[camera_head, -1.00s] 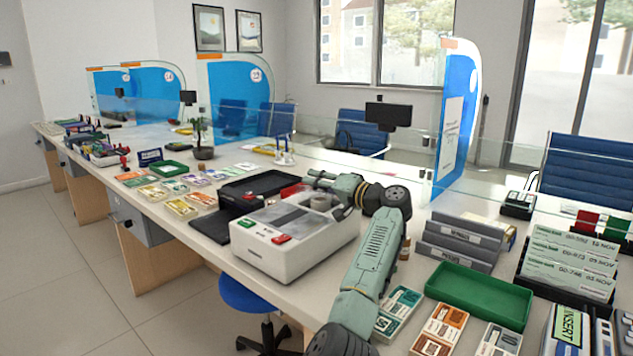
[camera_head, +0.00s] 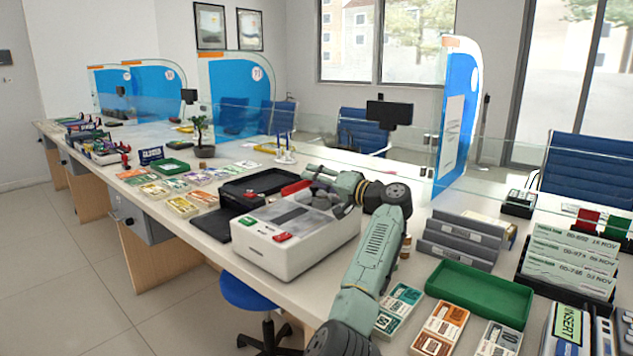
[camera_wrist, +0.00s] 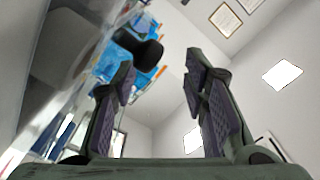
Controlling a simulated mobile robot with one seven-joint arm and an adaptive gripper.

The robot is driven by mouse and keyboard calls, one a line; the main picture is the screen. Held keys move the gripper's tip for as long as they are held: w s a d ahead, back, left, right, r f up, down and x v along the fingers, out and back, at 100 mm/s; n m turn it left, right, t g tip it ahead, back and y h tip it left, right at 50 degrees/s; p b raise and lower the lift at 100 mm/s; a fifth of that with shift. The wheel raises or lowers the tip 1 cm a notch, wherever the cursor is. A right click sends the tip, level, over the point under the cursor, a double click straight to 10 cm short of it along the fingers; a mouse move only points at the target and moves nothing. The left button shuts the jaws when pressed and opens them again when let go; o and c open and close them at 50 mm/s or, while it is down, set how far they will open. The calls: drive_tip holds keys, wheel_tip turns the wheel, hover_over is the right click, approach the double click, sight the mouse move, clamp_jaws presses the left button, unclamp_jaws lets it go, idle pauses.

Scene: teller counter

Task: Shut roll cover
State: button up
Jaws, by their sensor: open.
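The white printer-like machine (camera_head: 290,245) stands on the counter with a green and a red button at its front. A grey panel (camera_head: 291,217) lies in its top face. My gripper (camera_head: 318,188) is low over the machine's back right part, with its fingers open. The roll cover cannot be told apart clearly behind my gripper and arm, nor can I tell whether the fingers touch it. In the wrist view my open gripper (camera_wrist: 160,95) shows two spread fingers with nothing held between them.
A black open tray (camera_head: 262,186) is behind the machine. A green tray (camera_head: 480,292), grey file racks (camera_head: 458,240) and boxes of slips crowd the counter to the right. A glass screen (camera_head: 300,128) runs along the far side.

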wheel_tip(320, 180, up, 10)
idle(0.4)
drive_tip(key=shift+f, duration=0.1)
